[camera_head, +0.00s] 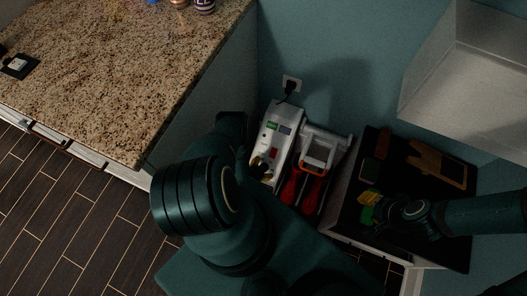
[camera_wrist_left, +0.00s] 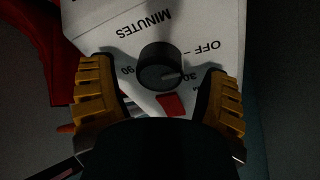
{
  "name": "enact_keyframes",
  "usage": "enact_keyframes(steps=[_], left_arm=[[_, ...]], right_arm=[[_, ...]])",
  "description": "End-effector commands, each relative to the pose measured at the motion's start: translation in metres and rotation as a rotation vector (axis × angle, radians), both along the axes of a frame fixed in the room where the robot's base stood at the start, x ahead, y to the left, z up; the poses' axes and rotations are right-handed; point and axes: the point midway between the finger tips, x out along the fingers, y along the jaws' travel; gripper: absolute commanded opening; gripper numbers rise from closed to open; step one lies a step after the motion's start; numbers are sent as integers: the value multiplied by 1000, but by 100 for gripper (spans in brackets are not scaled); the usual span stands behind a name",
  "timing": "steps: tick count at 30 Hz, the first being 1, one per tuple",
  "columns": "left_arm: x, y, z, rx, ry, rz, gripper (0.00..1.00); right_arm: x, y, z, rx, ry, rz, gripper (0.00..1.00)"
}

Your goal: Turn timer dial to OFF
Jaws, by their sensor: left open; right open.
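A black round timer dial (camera_wrist_left: 160,68) sits on a white panel marked OFF, 30, 90 and MINUTES. A light line on its face points to the right of the wrist view, close to the 30 mark. OFF is printed up and right of it. My left gripper (camera_wrist_left: 157,66) is open, one yellow-padded finger on each side of the dial, with gaps visible. My right gripper (camera_head: 369,206) is open and empty over the dark top at the right.
A red part (camera_wrist_left: 171,104) is just below the dial. A black plug sits in a wall outlet (camera_head: 291,84) behind the box. A white-framed item with red parts (camera_head: 318,153) stands right beside it. A granite counter (camera_head: 110,65) is at left; a pale cabinet (camera_head: 475,75) overhangs right.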

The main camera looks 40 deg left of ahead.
Motion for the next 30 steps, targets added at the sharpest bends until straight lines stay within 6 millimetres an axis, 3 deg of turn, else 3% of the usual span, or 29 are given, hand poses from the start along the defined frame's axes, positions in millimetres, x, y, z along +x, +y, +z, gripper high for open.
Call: enact_keyframes(steps=[15, 30], left_arm=[[-43, -5, 44, 0, 0, 0, 76], [-48, -5, 48, 0, -1, 0, 76]], right_arm=[[0, 0, 0, 0, 0, 0, 47], [0, 0, 0, 0, 0, 0, 47]])
